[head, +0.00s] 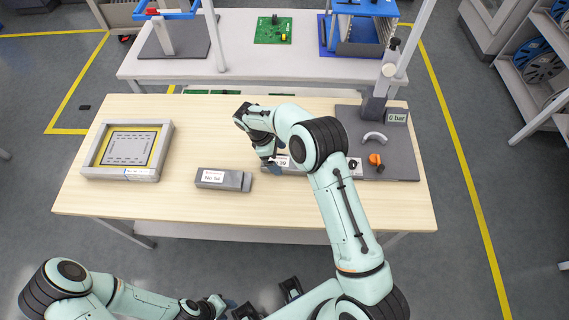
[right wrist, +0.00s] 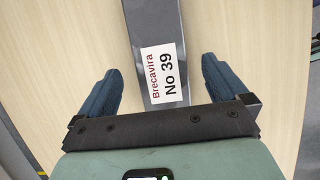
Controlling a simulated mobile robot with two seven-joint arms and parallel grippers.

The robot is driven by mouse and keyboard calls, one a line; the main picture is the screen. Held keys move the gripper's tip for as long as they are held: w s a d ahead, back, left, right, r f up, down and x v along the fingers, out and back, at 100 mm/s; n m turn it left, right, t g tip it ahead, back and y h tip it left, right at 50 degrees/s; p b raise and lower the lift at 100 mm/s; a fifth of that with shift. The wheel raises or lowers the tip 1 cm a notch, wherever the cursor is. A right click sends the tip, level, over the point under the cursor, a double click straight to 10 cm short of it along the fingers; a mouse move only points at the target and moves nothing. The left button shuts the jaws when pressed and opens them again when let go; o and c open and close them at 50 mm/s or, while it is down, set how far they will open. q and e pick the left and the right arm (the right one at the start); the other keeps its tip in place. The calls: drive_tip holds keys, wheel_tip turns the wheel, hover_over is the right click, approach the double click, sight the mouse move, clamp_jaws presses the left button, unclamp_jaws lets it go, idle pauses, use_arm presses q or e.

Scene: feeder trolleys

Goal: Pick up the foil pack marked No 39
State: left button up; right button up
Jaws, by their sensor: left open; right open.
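The foil pack marked No 39 (right wrist: 158,30) is a long grey pack with a white label lying on the wooden table. In the head view my right gripper (head: 270,162) is low at the pack's label end. My left gripper (head: 226,303) is open and empty, off the table's front edge.
A similar grey pack marked No 54 (head: 224,180) lies to the left. A framed tray (head: 158,172) is at the table's left. A dark plate (head: 402,160) with a 0 bar display (head: 397,117), a grey handle and an orange knob is at the right. Bare wood lies between.

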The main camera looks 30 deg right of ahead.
sight(281, 161)
drive_tip(key=shift+x, duration=1.55)
drive_tip(key=shift+a, duration=0.1)
drive_tip(key=c, duration=1.1)
drive_tip(key=shift+c, duration=0.5)
drive_tip(key=shift+r, duration=0.15)
